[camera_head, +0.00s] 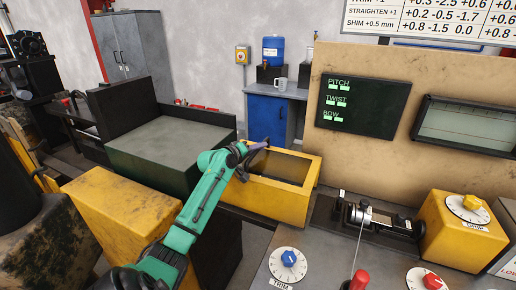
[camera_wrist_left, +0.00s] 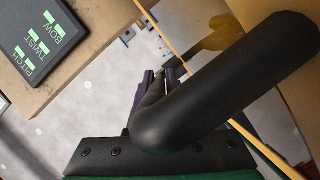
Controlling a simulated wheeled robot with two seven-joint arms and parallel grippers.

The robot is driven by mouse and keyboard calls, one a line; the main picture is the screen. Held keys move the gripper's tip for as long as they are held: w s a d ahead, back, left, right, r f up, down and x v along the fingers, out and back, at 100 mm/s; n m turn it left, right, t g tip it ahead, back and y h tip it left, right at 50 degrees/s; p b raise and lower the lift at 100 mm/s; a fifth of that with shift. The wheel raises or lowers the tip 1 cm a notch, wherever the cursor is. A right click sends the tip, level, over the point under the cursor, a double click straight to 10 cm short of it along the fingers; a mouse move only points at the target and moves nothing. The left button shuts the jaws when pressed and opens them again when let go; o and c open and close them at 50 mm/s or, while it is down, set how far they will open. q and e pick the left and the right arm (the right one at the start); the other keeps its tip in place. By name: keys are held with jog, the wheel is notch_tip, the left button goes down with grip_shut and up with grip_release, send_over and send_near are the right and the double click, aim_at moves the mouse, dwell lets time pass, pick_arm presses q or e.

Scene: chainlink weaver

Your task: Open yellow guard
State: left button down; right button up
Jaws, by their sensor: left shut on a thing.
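The yellow guard (camera_head: 278,196) shows in the head view as a box-like yellow body with a recessed top, at the middle of the machine. My left gripper (camera_head: 246,155) is at its upper left corner, at the end of my green arm. The exact contact is hidden. My right gripper is in neither view.
A yellow block (camera_head: 115,215) stands left of my arm. A dark green box with a grey top (camera_head: 170,150) stands behind it. A tan panel with a green-lit display (camera_head: 362,104) rises at the right. A blue-knobbed dial (camera_head: 288,264) and a small clamp fixture (camera_head: 365,214) occupy the front right.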

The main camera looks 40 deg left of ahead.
pick_arm(q)
jog(key=shift+d, duration=0.1)
jog(key=c, duration=0.8)
grip_release()
jog(key=shift+w, duration=0.1)
jog(key=shift+c, duration=0.2)
jog(key=shift+s+r+p, duration=0.1)
jog(key=shift+s+p, duration=0.3)
jog(key=p+v, duration=0.4)
jog(key=v, duration=0.6)
jog(key=shift+s, duration=0.2)
jog(key=shift+s+d+r, duration=0.1)
jog(key=shift+s, duration=0.35)
